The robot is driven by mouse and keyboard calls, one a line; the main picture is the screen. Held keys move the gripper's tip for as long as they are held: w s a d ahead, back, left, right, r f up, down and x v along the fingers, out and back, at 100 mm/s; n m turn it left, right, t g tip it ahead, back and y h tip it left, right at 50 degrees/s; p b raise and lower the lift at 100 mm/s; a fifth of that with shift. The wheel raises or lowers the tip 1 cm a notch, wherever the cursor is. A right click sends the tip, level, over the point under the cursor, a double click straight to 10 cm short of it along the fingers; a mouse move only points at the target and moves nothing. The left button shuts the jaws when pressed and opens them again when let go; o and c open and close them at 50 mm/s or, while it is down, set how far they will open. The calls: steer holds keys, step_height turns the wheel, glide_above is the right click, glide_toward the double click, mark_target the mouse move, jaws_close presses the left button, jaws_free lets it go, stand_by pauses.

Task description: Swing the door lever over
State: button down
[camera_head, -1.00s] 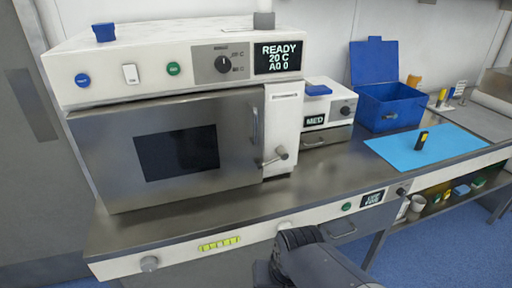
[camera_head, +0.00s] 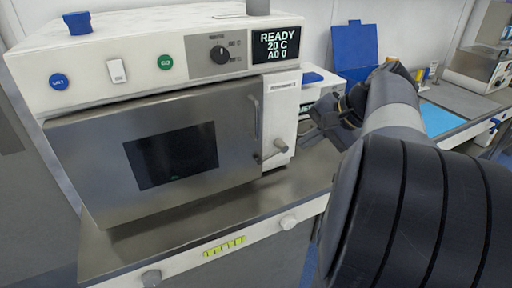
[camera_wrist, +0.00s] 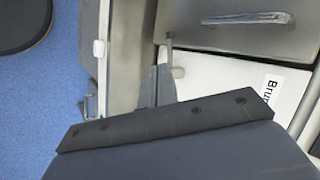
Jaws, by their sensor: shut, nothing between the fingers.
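The door lever (camera_head: 270,155) is a short metal arm with a pale knob at the lower right of the steel door (camera_head: 80,165). It points to the right and slightly up, against the white latch panel (camera_head: 284,105). My gripper (camera_head: 308,128) is shut and empty, just right of the lever and apart from it in the head view.
A vertical door handle (camera_head: 256,118) stands above the lever. A small white device (camera_head: 318,88) and the blue box's lid (camera_head: 355,50) are behind my arm. The steel counter (camera_head: 215,217) is clear in front of the door, with knobs along its front edge.

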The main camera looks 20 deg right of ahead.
mark_target(264, 159)
steer(key=shift+d+r, duration=0.55)
steer(key=shift+r, duration=0.1)
steer(key=shift+w, duration=0.1)
steer(key=x, duration=0.9)
steer(key=w+r+x, duration=0.1)
steer(key=x, duration=0.4)
steer(key=shift+a, duration=0.25)
